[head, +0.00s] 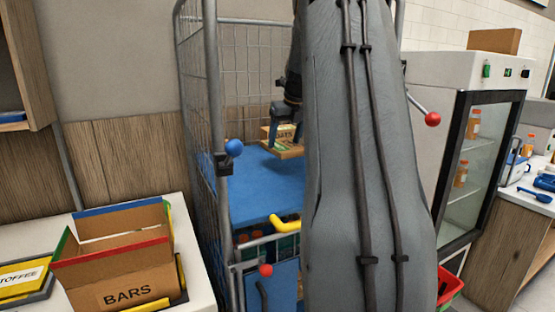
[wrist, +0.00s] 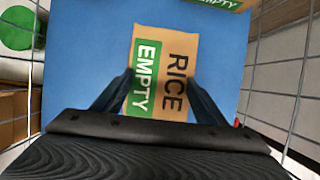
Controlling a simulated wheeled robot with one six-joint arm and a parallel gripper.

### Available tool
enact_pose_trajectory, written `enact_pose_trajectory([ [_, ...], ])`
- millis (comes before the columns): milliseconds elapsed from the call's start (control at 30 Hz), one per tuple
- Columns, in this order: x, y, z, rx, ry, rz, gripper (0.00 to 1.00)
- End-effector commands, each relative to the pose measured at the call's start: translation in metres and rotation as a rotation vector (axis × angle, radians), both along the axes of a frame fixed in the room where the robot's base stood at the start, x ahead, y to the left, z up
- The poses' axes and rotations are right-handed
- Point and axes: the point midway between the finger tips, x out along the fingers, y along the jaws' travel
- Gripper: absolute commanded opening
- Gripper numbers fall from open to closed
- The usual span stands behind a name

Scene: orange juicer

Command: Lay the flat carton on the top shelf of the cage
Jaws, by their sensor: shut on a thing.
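The flat carton (wrist: 163,62) is tan with a green panel and reads RICE and EMPTY. In the wrist view it lies between the two fingers of my gripper (wrist: 161,90), which is shut on it. The head view shows my gripper (head: 284,118) inside the cage (head: 213,80), pointing down, with the carton (head: 291,153) flat under it. The carton is over the blue top shelf (head: 262,190), towards its back. I cannot tell whether it touches the shelf. My arm hides the right part of the cage.
Another carton marked EMPTY (wrist: 222,4) is at the far edge of the shelf. The front of the blue shelf is bare. Wire mesh walls (wrist: 290,75) stand close on both sides. A BARS box (head: 125,270) is on the left counter; a glass-door fridge (head: 470,170) stands right.

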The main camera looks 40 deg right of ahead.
Motion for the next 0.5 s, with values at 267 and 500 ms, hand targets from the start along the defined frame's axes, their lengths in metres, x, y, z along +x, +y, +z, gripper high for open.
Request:
enact_pose_trajectory([
  [267,0.000,0.000,-0.029,0.000,-0.001,0.000,0.43],
  [500,-0.001,0.000,-0.057,0.002,0.001,-0.001,0.43],
])
